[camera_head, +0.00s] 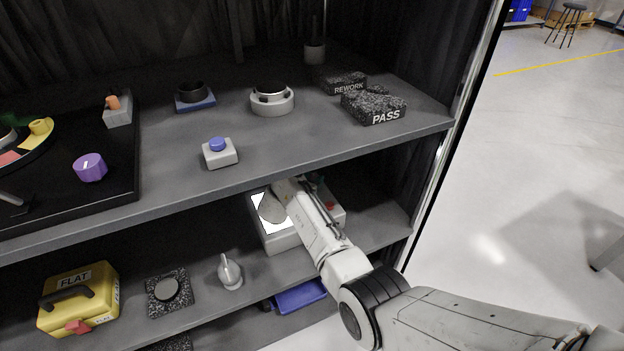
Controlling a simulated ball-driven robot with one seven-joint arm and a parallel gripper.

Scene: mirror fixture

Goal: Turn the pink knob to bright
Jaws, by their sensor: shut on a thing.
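A pale box (281,241) stands on the lower shelf, with a bright white panel (262,226) on its top left. A grey rounded shape (272,208) covers part of the panel; I cannot tell what it is. My gripper (288,187) reaches in from the lower right, over the box and close under the upper shelf's front edge. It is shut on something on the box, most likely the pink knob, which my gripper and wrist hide. A small red part (329,206) shows on the box to the right of my wrist.
The upper shelf (330,140) overhangs the box closely. A grey pear-shaped object (230,272), a dark disc on a speckled block (167,290) and a yellow case (80,298) stand to the left. A blue tray (300,297) lies below.

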